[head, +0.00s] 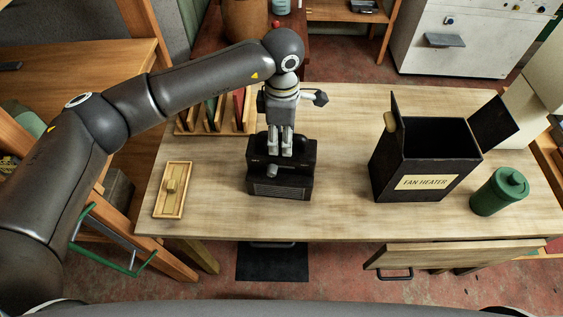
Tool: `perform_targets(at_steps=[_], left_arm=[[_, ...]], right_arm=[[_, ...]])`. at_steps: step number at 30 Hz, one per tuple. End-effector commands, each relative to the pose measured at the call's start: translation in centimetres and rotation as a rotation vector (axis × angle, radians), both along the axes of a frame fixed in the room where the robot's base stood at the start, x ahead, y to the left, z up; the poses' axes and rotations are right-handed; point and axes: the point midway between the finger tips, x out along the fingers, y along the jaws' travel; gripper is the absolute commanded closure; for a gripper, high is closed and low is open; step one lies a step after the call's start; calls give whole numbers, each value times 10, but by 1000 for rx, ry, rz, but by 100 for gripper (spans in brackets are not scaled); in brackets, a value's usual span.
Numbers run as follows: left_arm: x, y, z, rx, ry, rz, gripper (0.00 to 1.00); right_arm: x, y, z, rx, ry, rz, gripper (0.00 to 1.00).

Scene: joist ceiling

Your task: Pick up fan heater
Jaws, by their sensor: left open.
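The fan heater (281,187) is a small black box with a grille on its front. It stands upright on the wooden table (335,205), left of the middle. My left gripper (281,150) points down over the top of the heater, with its fingers open at the heater's upper part. I cannot tell whether the fingers touch it. The fingers and wrist hide part of the heater's top and back. My right gripper is not in view.
A black open box labelled FAN HEATER (425,182) stands right, flaps up. A green canister (499,191) is beside it. A wooden tray (172,190) lies left; a slotted rack (215,118) stands behind. A drawer (450,254) juts out at front right. The table's middle is clear.

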Motion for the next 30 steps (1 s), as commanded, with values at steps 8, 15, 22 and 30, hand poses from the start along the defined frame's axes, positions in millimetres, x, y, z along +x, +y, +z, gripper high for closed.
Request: perform_targets(at_steps=[8, 15, 22, 30], left_arm=[[0, 0, -5, -1, -1, 0, 54], [0, 0, -5, -1, -1, 0, 82], [0, 0, -5, -1, -1, 0, 100], [0, 0, -5, -1, -1, 0, 100]], right_arm=[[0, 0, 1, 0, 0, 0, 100], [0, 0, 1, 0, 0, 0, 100], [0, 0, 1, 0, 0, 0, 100], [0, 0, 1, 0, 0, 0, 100]])
